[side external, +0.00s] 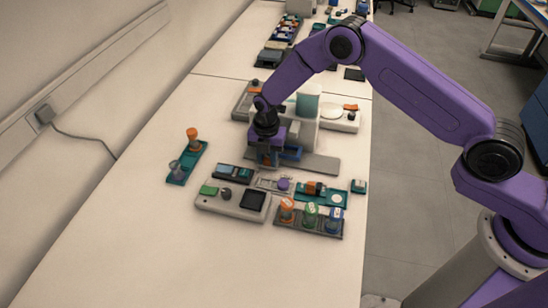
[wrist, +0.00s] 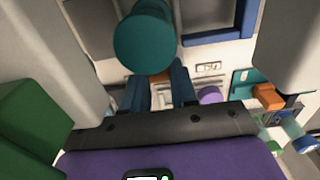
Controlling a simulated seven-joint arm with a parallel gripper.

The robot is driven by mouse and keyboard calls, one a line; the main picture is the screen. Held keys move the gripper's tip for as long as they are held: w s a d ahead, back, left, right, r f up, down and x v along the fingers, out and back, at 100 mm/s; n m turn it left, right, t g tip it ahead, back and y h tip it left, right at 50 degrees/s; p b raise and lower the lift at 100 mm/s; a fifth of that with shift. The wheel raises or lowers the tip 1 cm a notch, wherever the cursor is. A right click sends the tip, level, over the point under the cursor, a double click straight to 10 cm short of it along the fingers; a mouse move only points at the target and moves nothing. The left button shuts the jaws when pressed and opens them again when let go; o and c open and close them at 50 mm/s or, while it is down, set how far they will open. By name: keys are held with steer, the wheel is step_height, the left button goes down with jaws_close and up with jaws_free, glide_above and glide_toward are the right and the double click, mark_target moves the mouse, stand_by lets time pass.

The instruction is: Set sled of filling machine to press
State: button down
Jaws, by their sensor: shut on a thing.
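The filling machine (side external: 303,133) has a pale column, a teal cylinder on top (side external: 308,103) and a flat grey base (side external: 322,164). Its blue sled (side external: 291,154) is low beside the column. My gripper (side external: 268,163) points down at the sled's left side and appears shut on part of it. In the wrist view my gripper's dark blue fingers (wrist: 157,90) reach up behind the teal cylinder (wrist: 145,42). A small orange-brown patch (wrist: 160,77) shows between them. The cylinder hides the rest, so the exact grip cannot be made out.
In front are a grey device with a dark screen (side external: 254,200), a rack with several capped containers (side external: 310,232) and a purple round piece (side external: 283,184). A teal holder (side external: 187,165) stands left. Grey devices (side external: 343,119) stand behind. The near-left table (side external: 120,235) is clear.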

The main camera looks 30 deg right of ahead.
mark_target(267, 159)
steer(key=c, duration=0.9)
jaws_free()
step_height(267, 159, up, 18)
steer(key=shift+f, duration=0.25)
